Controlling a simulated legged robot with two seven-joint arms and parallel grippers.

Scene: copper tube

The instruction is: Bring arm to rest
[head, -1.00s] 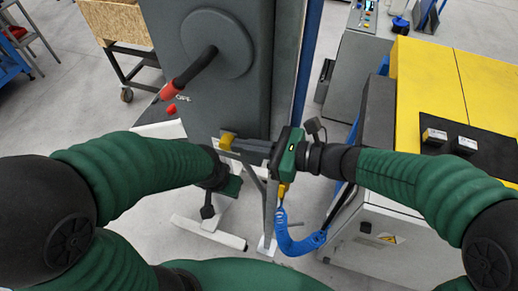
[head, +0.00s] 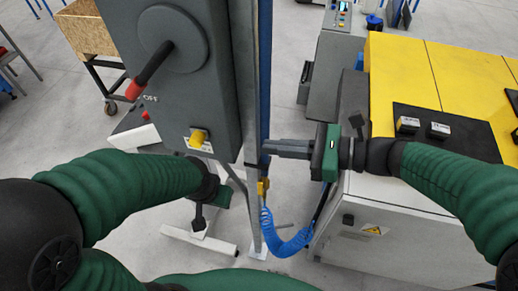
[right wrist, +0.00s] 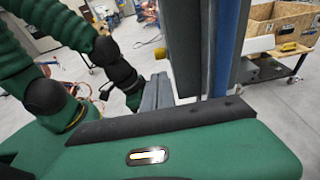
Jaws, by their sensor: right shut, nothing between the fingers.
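My right gripper (head: 266,148) is shut and empty. Its fingers point left, beside the right edge of the grey cabinet (head: 190,95) and its upright post. A yellow knob (head: 197,139) sits on the cabinet's lower front, apart from the right gripper. A red-tipped lever (head: 150,70) is above it.
A yellow-topped machine (head: 400,75) with small boxes (head: 439,130) on a black pad stands close at the right, below my right arm. A blue coiled hose (head: 290,245) hangs by the post. A wooden crate cart (head: 92,35) stands behind left. Grey floor lies between.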

